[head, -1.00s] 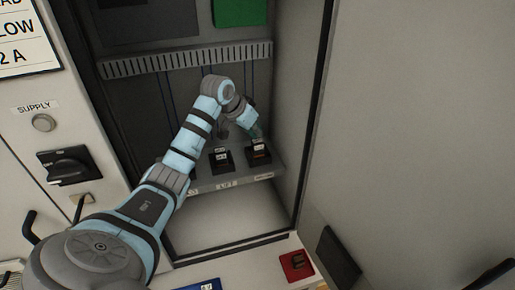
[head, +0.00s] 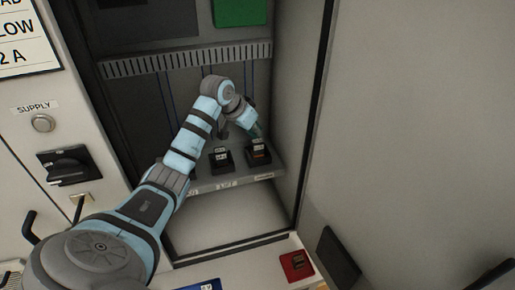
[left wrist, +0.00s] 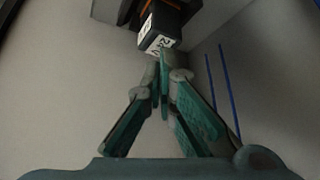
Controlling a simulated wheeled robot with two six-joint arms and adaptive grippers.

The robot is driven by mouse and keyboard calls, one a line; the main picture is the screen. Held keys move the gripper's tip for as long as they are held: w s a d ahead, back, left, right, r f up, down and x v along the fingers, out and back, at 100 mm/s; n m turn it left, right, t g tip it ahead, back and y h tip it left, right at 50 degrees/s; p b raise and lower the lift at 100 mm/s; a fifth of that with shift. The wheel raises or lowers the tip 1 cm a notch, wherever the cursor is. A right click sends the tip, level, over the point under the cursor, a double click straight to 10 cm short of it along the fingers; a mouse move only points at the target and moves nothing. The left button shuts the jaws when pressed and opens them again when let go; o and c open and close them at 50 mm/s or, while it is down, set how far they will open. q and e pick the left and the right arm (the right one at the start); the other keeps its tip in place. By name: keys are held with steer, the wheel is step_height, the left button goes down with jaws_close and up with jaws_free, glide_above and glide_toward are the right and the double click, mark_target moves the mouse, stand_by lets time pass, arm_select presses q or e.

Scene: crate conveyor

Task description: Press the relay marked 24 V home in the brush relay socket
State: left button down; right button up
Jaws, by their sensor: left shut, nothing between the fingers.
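The relay (head: 260,155) is a dark block with a pale label, at the right-hand socket on the cabinet shelf. In the left wrist view the black relay (left wrist: 163,25) shows a white label that seems to read 24, with an orange band behind it. My left gripper (head: 257,134) is over this relay; its fingers (left wrist: 160,58) are closed together with nothing between them. The fingertips are at the label's edge; I cannot tell whether they touch. The socket is mostly hidden under the relay, so how deep it sits is unclear. My right gripper is not in view.
A second relay (head: 221,158) stands to the left on the shelf, above the LIFT label (head: 226,184). The cabinet wall is close on the right. A red tray (head: 297,266) and a blue one (head: 203,285) lie below. A supply switch (head: 68,166) is at left.

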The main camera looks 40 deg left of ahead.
mark_target(256, 142)
arm_select(q)
steer(key=shift+f, duration=0.7)
stand_by(0.5)
steer(key=shift+r+p, duration=0.4)
steer(key=shift+r, duration=2.6)
